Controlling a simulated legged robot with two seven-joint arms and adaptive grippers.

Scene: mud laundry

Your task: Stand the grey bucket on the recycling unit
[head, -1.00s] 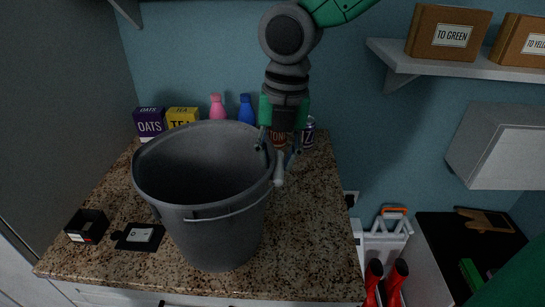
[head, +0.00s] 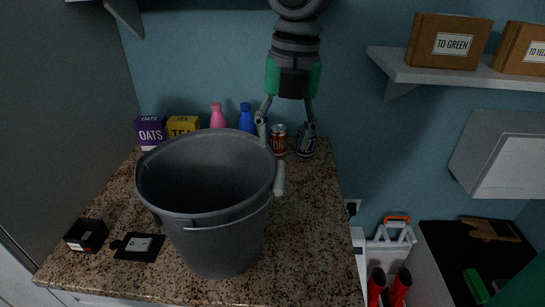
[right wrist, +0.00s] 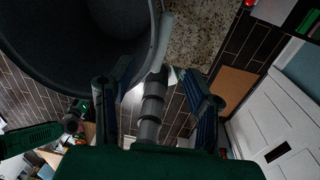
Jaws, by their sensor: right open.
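The grey bucket (head: 215,225) stands upright on the granite worktop of a unit (head: 302,235). The frames do not show whether this is the recycling unit. Its wire handle hangs down the front side, and its pale grip (head: 279,179) shows at the bucket's right rim. My right gripper (head: 286,118) is open and empty, pointing down above the back of the worktop, behind and right of the bucket. In the right wrist view the bucket (right wrist: 75,45) fills the upper left, with the pale grip (right wrist: 165,40) beside its rim, beyond the open fingers (right wrist: 160,90).
Behind the bucket stand an oats box (head: 151,131), a tea box (head: 183,126), a pink bottle (head: 217,116), a blue bottle (head: 246,118) and two cans (head: 306,140). A black box (head: 86,235) and a dark card (head: 139,246) lie front left. A shelf (head: 440,72) juts out at right.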

